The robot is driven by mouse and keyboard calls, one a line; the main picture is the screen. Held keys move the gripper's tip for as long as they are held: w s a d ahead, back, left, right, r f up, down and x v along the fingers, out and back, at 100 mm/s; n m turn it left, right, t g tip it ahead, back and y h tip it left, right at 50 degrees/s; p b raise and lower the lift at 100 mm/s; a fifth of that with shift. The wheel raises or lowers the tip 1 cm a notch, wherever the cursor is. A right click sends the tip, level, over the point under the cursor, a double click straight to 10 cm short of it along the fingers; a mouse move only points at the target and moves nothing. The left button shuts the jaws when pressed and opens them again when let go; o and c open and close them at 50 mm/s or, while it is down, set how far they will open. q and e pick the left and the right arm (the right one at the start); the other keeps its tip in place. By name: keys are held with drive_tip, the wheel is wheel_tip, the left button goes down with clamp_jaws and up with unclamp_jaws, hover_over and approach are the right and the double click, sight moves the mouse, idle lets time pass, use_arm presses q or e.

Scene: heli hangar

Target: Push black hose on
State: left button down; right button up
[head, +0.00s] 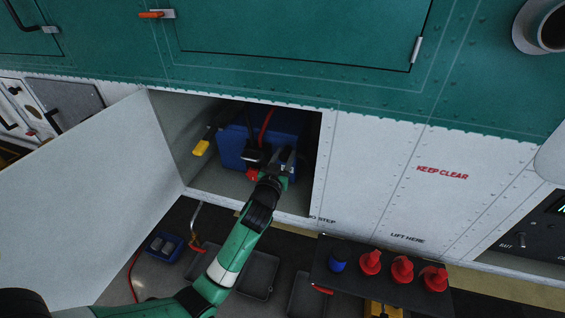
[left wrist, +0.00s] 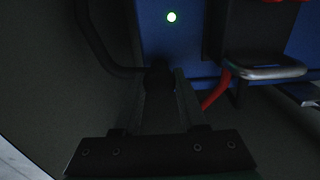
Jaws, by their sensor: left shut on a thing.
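The blue unit (head: 237,140) sits inside the open white compartment, and its blue face (left wrist: 188,50) with a small bright light fills the upper middle of the left wrist view. The black hose (left wrist: 101,55) curves down at the left of the wrist view to a dark end at the blue face. My left gripper (head: 284,160) reaches into the compartment in front of the blue unit's right side. In the wrist view its fingers (left wrist: 160,84) are closed around the hose's dark end. Whether that end is seated on a fitting is too dark to tell. My right gripper is out of view.
The compartment door (head: 92,195) stands open at left. A red hose (head: 266,126) runs at the blue unit and also shows in the wrist view (left wrist: 217,90). Several red caps sit on a dark shelf (head: 345,285) below right.

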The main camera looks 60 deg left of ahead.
use_arm(q)
drive_tip(key=shift+w+a+f, duration=0.1)
drive_tip(key=shift+w+a, duration=0.2)
drive_tip(key=shift+a, duration=0.1)
drive_tip(key=shift+d, duration=0.1)
drive_tip(key=shift+c, duration=2.4)
unclamp_jaws()
drive_tip(key=shift+w, duration=0.1)
